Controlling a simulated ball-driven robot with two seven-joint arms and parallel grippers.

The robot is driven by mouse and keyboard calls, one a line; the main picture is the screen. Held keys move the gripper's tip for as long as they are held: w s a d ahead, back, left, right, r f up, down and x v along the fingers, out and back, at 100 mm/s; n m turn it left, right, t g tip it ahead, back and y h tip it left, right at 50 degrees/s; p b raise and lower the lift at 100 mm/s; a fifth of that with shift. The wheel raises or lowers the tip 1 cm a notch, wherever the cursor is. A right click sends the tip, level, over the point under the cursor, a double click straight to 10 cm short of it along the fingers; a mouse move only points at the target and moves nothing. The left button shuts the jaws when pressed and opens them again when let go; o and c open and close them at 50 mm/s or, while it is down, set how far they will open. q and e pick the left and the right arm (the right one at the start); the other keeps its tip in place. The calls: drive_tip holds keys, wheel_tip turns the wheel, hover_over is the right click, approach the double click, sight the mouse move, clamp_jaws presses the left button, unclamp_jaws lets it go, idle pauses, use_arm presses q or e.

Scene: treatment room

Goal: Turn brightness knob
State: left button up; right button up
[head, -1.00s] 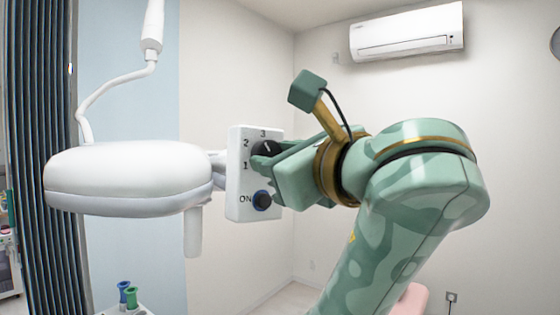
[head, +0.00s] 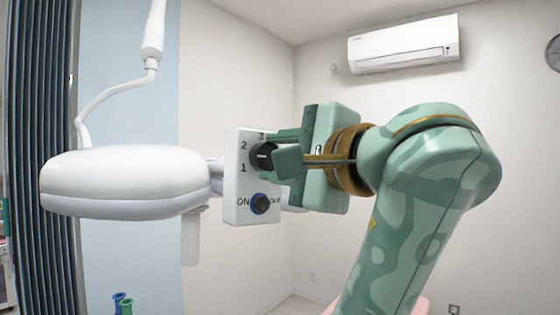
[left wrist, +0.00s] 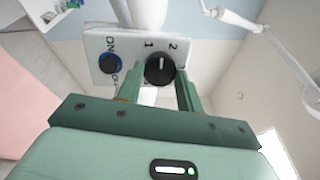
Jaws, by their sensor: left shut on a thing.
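The brightness knob (head: 263,155) is round and black, on a white control panel (head: 232,190) at the side of the lamp head. The numbers 1, 2 and 3 are printed around it. My left gripper (head: 272,150) is shut on this knob from the right. In the left wrist view the knob (left wrist: 160,69) sits between the fingertips of my left gripper (left wrist: 158,80). A white line shows on its face, upright in that picture. My right gripper is not in view.
A second dark-blue knob (head: 260,204) marked ON and OFF is just below. The white lamp head (head: 125,180) hangs left of the panel from a jointed arm (head: 115,85). A dark curtain (head: 40,130) is at far left. An air conditioner (head: 405,45) is high on the wall.

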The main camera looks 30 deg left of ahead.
use_arm(q)
drive_tip(key=n, duration=0.3)
drive_tip(key=shift+n, duration=0.3)
drive_tip(key=shift+r+n+g, duration=0.1)
drive_tip(key=shift+n+g, duration=0.3)
drive_tip(key=shift+n, duration=0.8)
drive_tip(key=o, duration=1)
